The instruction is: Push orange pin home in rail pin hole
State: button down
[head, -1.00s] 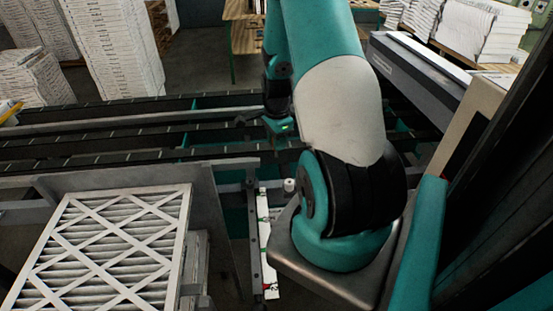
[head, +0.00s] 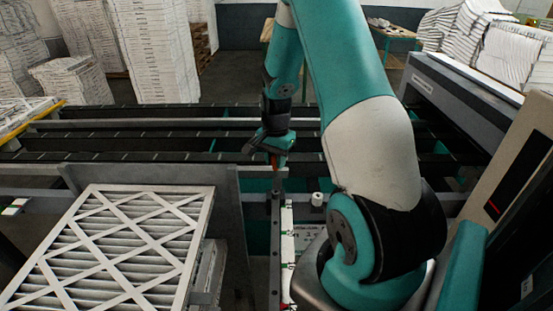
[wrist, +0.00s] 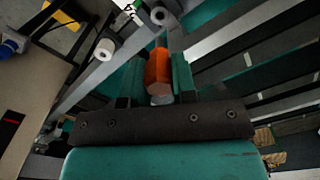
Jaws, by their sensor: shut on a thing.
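My gripper (head: 275,160) is shut on the orange pin (head: 273,160), just above the far end of a narrow grey rail (head: 275,245) in the head view. In the wrist view the orange pin (wrist: 158,70) sits between the two teal fingers of my gripper (wrist: 156,78), with a pale end towards the palm. The pin's far tip is over a grey metal bar, but I cannot tell whether it touches or has entered a hole. The pin hole itself is not visible.
A white-framed pleated filter (head: 115,240) lies on a stack at the lower left. A white labelled strip (head: 287,245) runs beside the rail, with a white roll (head: 318,199) near it. Dark conveyor rails (head: 120,145) cross behind. A grey machine (head: 440,95) stands at the right.

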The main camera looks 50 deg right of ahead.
aim_at(276, 176)
jog(key=shift+f+b, duration=1.85)
jog(key=shift+f, duration=0.9)
jog(key=shift+f+b, duration=1.1)
jog(key=shift+f, duration=0.65)
jog(key=c, duration=0.8)
grip_release()
jog(key=shift+c, duration=0.2)
jog(key=shift+r, duration=0.15)
notch_tip(276, 176, up, 17)
jog(key=b, duration=0.2)
jog(key=shift+r+b, duration=0.1)
jog(key=shift+b, duration=0.3)
